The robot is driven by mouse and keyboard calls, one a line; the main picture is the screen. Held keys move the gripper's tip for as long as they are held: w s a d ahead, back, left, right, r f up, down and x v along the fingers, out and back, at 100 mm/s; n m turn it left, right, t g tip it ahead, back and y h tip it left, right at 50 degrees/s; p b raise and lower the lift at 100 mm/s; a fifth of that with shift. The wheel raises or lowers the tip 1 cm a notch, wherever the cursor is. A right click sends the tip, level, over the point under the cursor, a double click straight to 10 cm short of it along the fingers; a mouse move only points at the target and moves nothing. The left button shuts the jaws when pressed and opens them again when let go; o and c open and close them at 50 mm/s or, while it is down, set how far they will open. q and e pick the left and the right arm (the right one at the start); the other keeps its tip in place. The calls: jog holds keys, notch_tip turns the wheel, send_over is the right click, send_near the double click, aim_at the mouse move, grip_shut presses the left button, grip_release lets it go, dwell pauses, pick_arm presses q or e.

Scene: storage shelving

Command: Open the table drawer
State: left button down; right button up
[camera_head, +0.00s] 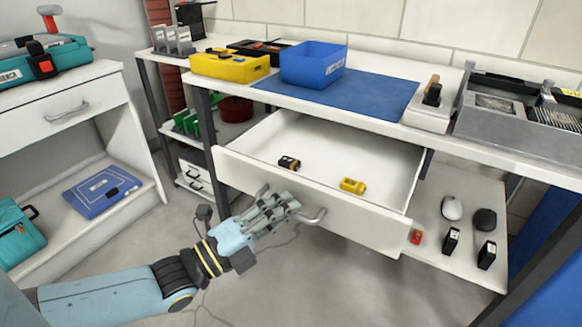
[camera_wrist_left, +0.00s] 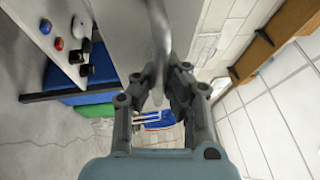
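The table drawer (camera_head: 310,203) is white and stands pulled well out from under the table top, with its inside showing. Its curved metal handle (camera_head: 313,217) is on the front panel. A yellow item (camera_head: 353,186) and a small black-and-yellow item (camera_head: 289,163) lie in the drawer. My right gripper is not in view.
The table top holds a blue bin (camera_head: 313,65), a yellow case (camera_head: 229,66) and a grey tray (camera_head: 520,115). A lower shelf (camera_head: 470,262) at right holds several small items. A white cabinet (camera_head: 68,112) stands at left. Open floor lies before the drawer.

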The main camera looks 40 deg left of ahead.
pick_arm(q)
jog(key=shift+s+f, duration=0.2)
jog(key=shift+f, duration=0.05)
jog(key=c, duration=1.4)
grip_release()
jog(key=shift+w, duration=0.1)
jog(key=shift+r, duration=0.1)
jog(key=v, duration=1.2)
